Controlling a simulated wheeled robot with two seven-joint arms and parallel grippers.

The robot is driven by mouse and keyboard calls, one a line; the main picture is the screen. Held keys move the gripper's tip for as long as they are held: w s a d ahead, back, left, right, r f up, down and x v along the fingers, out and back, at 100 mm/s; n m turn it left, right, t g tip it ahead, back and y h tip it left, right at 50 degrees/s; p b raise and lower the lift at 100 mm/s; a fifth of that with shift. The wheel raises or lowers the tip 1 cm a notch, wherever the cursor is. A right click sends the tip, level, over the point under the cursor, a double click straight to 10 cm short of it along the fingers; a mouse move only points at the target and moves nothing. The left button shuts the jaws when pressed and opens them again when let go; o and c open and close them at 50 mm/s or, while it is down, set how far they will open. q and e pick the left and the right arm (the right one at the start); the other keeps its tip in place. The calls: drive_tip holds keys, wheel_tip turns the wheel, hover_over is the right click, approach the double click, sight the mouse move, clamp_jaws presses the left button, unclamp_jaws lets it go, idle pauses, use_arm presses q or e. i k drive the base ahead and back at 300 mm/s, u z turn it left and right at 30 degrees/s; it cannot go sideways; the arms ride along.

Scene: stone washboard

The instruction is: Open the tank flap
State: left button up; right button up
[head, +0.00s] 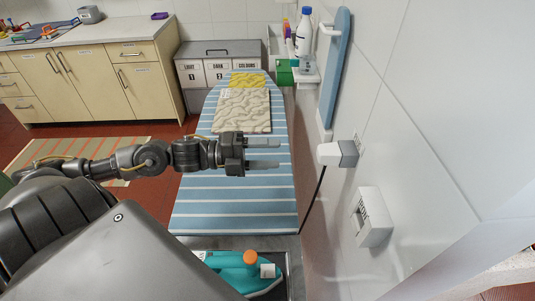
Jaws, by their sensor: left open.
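A teal iron (225,262) lies at the bottom of the head view, on a dark stand at the near end of the ironing board (235,212). It has an orange round part on top and a small pale piece (267,271) near its right end. I cannot tell for sure which part is the tank flap or whether it is open. My left gripper (277,153) is open and empty over the striped board, fingers pointing right, well beyond the iron. My own body hides part of the iron's left side. My right gripper is not in view.
Folded patterned cloth (243,110) and yellow cloth (248,80) lie on the far board. A white wall close on the right carries a plug with a cord (338,153) and a white box (372,217). Labelled bins (218,72) stand behind.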

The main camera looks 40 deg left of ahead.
sight(266, 271)
drive_tip(key=k, duration=1)
